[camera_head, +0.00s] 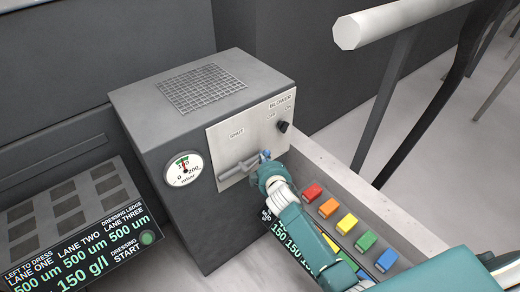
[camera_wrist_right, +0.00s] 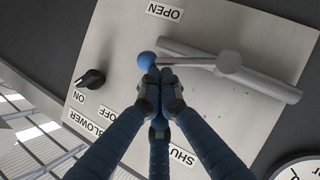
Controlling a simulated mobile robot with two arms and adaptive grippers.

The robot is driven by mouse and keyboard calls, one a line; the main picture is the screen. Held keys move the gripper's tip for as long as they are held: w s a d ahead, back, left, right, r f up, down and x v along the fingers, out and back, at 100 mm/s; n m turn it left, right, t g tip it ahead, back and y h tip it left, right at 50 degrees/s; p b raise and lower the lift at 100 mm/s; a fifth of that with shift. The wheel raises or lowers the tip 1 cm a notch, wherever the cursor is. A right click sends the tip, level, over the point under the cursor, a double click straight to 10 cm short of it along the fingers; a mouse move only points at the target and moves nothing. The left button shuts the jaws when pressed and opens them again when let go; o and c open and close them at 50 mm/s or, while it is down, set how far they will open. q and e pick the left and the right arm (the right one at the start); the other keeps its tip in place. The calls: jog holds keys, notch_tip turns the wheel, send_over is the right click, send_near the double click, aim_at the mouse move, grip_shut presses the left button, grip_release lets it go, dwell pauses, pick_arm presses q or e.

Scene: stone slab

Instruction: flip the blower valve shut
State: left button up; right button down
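The blower valve sits on the pale metal panel (camera_head: 228,132) of a dark grey box. Its grey pipe (camera_head: 240,168) crosses the panel, and its thin lever ends in a blue ball knob (camera_wrist_right: 147,60). In the right wrist view the lever runs left from the round hub (camera_wrist_right: 229,63), at a slight angle to the pipe, between the OPEN label (camera_wrist_right: 165,12) and the SHUT label (camera_wrist_right: 181,157). My right gripper (camera_wrist_right: 161,78) has its fingertips together right beside the knob; contact is unclear. In the head view my right gripper (camera_head: 265,164) covers the panel's lower part. My left gripper is out of view.
A black OFF/ON blower knob (camera_head: 282,127) sits near the lever. A round gauge (camera_head: 184,168) is on the box's left face. Coloured buttons (camera_head: 330,207) line the ledge beside my right arm. A thick rail (camera_head: 400,20) is at the upper right.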

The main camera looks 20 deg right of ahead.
jog(key=shift+w+d+f, duration=0.2)
jog(key=shift+d+f, duration=0.4)
jog(key=shift+f, duration=0.35)
pick_arm(q)
jog(key=shift+b, duration=0.3)
pick_arm(e)
jog(key=shift+f, duration=0.1)
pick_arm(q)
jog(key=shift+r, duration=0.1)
